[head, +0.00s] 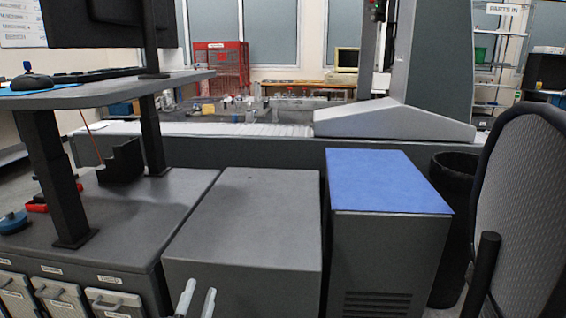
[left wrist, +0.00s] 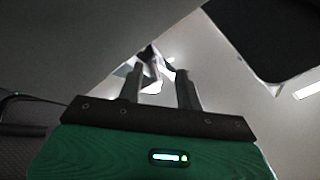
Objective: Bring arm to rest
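My left gripper (head: 199,290) shows at the bottom edge of the head view, with two pale fingertips pointing up in front of the grey cabinet (head: 245,225). In the left wrist view the left gripper (left wrist: 159,75) has its two fingers apart, with nothing between them. Behind the fingers there are pale grey surfaces and bright lights. My right gripper is in neither view.
A blue-topped cabinet (head: 385,182) stands right of the grey one. A black bin (head: 452,215) and a grey chair (head: 522,205) are farther right. A raised shelf (head: 110,92) with a monitor (head: 108,22) is on the left. The measuring machine's bed (head: 250,150) runs behind.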

